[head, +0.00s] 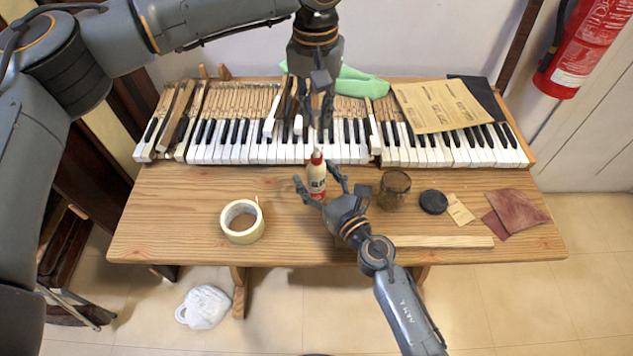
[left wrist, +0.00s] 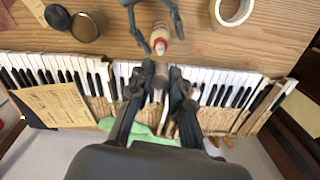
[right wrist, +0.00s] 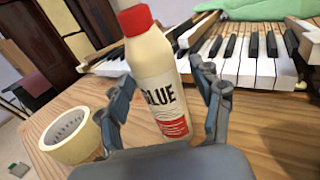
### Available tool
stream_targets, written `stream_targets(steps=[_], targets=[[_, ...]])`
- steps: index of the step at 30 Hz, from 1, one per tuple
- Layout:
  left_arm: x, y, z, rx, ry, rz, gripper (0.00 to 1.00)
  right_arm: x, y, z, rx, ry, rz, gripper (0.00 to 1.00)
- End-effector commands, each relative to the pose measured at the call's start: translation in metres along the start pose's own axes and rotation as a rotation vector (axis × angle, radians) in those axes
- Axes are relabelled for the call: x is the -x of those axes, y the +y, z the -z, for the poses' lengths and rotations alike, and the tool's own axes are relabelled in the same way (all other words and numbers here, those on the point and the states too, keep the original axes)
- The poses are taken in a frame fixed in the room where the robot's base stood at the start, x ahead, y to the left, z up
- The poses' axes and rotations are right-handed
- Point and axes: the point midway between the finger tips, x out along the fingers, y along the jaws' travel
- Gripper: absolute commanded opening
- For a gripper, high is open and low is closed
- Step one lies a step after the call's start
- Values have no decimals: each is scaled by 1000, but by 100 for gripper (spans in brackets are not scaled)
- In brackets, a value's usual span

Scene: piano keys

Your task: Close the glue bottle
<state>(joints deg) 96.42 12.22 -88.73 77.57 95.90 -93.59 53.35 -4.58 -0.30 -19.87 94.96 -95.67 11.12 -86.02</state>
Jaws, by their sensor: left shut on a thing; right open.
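The glue bottle (head: 316,178) stands upright on the wooden table, cream with a red collar and a pale nozzle. In the right wrist view the bottle (right wrist: 160,80) shows its GLUE label. My right gripper (head: 318,186) is open, with one finger on each side of the bottle, and a gap shows beside it. My left gripper (head: 319,122) points down over the piano keys, just behind and above the bottle. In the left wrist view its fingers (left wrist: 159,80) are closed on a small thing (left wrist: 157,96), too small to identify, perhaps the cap. The bottle top (left wrist: 160,45) is apart from it.
A tape roll (head: 242,221) stands left of the bottle. A glass jar (head: 394,189), a dark round lid (head: 433,201), sandpaper (head: 516,211) and a wooden strip (head: 440,241) lie to the right. The piano keys (head: 240,145) run along the back.

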Motion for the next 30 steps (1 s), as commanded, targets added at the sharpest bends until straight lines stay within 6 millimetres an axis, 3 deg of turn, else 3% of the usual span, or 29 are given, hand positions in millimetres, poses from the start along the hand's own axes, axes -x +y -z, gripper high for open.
stream_targets(steps=[5, 6, 15, 21, 30], targets=[[0, 0, 0, 0, 0, 0, 11, 0, 0, 0, 0, 0, 0, 66], [0, 0, 0, 0, 0, 0, 11, 0, 0, 0, 0, 0, 0, 62], [0, 0, 0, 0, 0, 0, 11, 0, 0, 0, 0, 0, 0, 1], [-4, 0, 0, 0, -1, 1, 11, 0, 0, 0, 0, 0, 1, 0], [-45, 0, -1, 0, -3, 6, 11, 0, 0, 0, 0, 0, 1, 0]])
